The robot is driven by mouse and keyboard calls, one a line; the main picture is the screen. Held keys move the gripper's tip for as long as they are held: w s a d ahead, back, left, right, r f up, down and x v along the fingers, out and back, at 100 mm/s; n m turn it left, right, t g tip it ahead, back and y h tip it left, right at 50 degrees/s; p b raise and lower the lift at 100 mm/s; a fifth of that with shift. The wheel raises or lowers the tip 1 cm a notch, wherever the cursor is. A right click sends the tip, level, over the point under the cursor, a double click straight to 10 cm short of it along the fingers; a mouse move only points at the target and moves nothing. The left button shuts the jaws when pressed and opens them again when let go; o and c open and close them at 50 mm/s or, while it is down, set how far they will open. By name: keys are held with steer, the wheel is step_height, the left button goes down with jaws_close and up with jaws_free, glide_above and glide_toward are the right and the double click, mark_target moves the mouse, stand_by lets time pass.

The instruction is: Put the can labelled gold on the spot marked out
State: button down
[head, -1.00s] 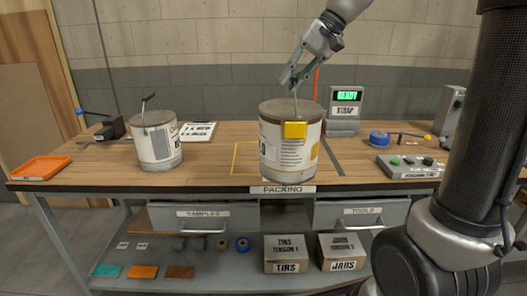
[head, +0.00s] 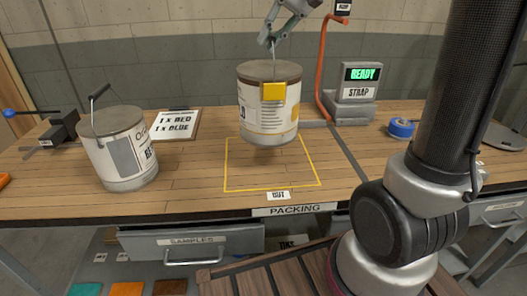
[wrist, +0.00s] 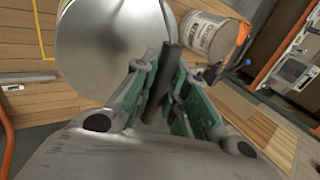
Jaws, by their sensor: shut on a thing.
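My gripper (head: 268,40) is shut on the upright handle of a can (head: 268,118) with a gold-yellow patch at its rim. The label's wording is mostly turned away and cannot be read in full. The can hangs roughly upright, its base a little above the bench, over the back part of a yellow outlined square (head: 230,165) with an "OUT" tag at its front edge. In the wrist view, the dark handle grip (wrist: 171,68) sits between the fingers (wrist: 168,95) above the can's grey lid (wrist: 110,40).
A second can (head: 122,160), its handle raised, stands on the bench to the left; it also shows in the wrist view (wrist: 212,37). Blue tape (head: 402,128) lies right.

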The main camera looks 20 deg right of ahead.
mark_target(295, 67)
steer(key=shift+w, duration=0.2)
step_height(295, 67, down, 10)
steer(key=shift+w+r, duration=0.1)
stand_by(0.3)
steer(key=c, duration=1.4)
jaws_free()
steer(key=shift+f, duration=0.2)
steer(key=shift+c, duration=0.2)
steer(key=v, duration=1.2)
steer(key=shift+r, duration=0.1)
steer(key=s+d+f+t+h, duration=0.1)
steer(key=s+d+f+h, duration=0.1)
steer(key=s, duration=0.5)
steer(key=s+d+f+n+t+h, duration=0.1)
steer(key=s+d+f+h, duration=0.1)
steer(key=s+f, duration=0.3)
steer(key=s+d+f+n+t+h, duration=0.1)
steer(key=s+d+f+h, duration=0.1)
steer(key=s, duration=0.7)
steer(key=shift+d+f+h, duration=0.3)
steer(key=shift+d+f, duration=0.5)
steer(key=shift+d, duration=0.2)
